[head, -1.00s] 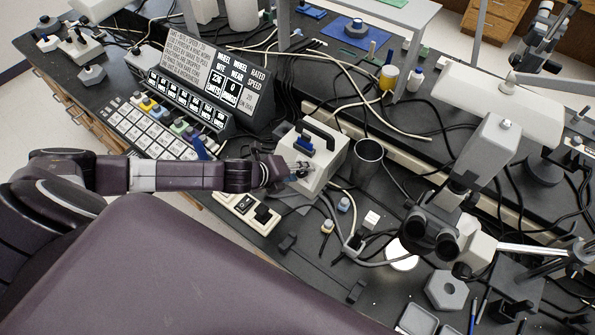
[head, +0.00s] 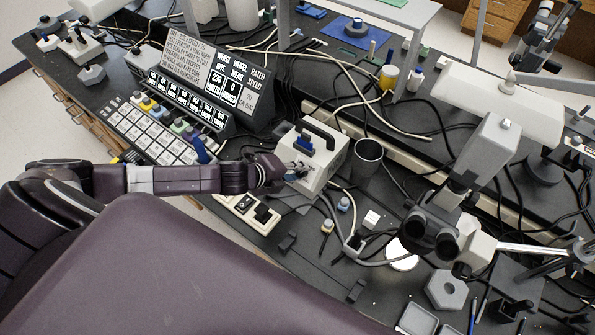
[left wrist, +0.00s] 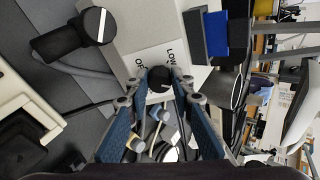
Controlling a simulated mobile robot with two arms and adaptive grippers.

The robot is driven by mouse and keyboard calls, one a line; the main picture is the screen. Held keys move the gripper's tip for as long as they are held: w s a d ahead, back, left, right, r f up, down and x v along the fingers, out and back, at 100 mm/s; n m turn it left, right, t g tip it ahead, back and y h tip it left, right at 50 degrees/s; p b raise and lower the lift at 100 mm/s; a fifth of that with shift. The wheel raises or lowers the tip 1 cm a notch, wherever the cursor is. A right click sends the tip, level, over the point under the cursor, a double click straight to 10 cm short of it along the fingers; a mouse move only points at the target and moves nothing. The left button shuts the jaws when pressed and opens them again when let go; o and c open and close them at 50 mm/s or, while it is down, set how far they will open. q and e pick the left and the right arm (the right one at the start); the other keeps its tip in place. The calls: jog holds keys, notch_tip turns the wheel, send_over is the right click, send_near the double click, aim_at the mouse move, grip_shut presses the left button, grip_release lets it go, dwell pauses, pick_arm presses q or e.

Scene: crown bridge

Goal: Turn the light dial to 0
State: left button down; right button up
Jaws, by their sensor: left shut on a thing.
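The white light box (head: 318,163) with a black carry handle (head: 317,133) stands on the black bench near the middle of the head view. In the left wrist view, a round black dial (left wrist: 160,78) sits on its pale panel (left wrist: 150,30), with partly visible printed letters beside it. My left gripper (left wrist: 160,84) has its blue fingers on both sides of this dial and is shut on it. In the head view my left gripper (head: 288,173) is at the box's left face, and the arm hides the dial. My right gripper is not in view.
A black plug-like knob with a white line (left wrist: 98,25) is on the left of the wrist view. A grey metal cup (head: 367,160) stands right of the box. A microscope (head: 450,215) is farther right. A white switch strip (head: 245,212) lies below my left arm.

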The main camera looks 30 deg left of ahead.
pick_arm(q)
jog(key=n, duration=0.4)
jog(key=shift+s+f+n+t, duration=0.1)
jog(key=shift+f+n+t, duration=0.05)
jog(key=shift+n+t, duration=0.2)
jog(key=n, duration=0.4)
jog(key=shift+s+n+t+p, duration=0.1)
jog(key=shift+n+t+p, duration=0.15)
jog(key=shift+t+p, duration=0.15)
jog(key=n+p, duration=0.1)
jog(key=n, duration=0.3)
jog(key=shift+f+n+t, duration=0.1)
jog(key=shift+n+t, duration=0.25)
jog(key=shift+n, duration=0.05)
jog(key=n, duration=0.2)
jog(key=n+p, duration=0.1)
jog(key=n, duration=0.2)
jog(key=shift+s+f+t+y+p, duration=0.1)
jog(key=shift+t+y+p, duration=0.2)
jog(key=shift+y, duration=0.1)
jog(key=shift+d, duration=0.1)
jog(key=c, duration=1.7)
grip_release()
